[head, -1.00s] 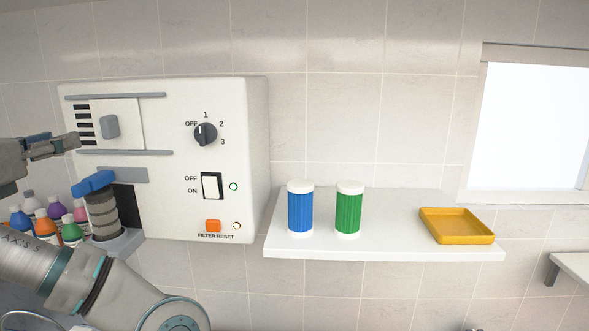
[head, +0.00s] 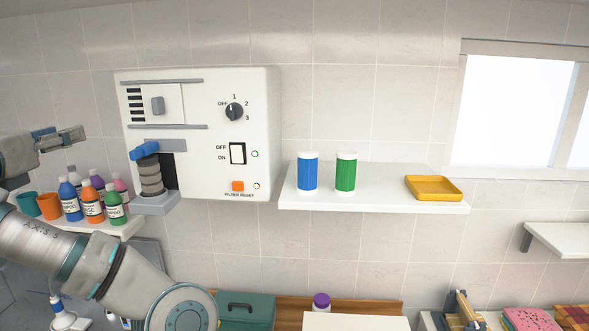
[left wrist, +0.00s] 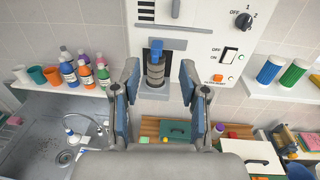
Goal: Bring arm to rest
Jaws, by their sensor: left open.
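My left gripper (head: 62,138) is at the left of the head view, in front of the wall and left of the white wall unit (head: 208,180). In the left wrist view its two blue-padded fingers (left wrist: 160,88) stand apart with nothing between them. Beyond them are the unit and a grey cylinder with a blue top (left wrist: 155,68) in its lower recess, clear of the fingers. My left arm crosses the lower left of the head view. My right gripper does not show in either view.
A shelf (head: 380,205) right of the unit holds a blue canister (head: 308,173), a green canister (head: 346,173) and a yellow tray (head: 433,188). Several bottles (head: 92,203) stand on a left shelf. Below are a green toolbox (head: 247,310) and a sink (left wrist: 50,140).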

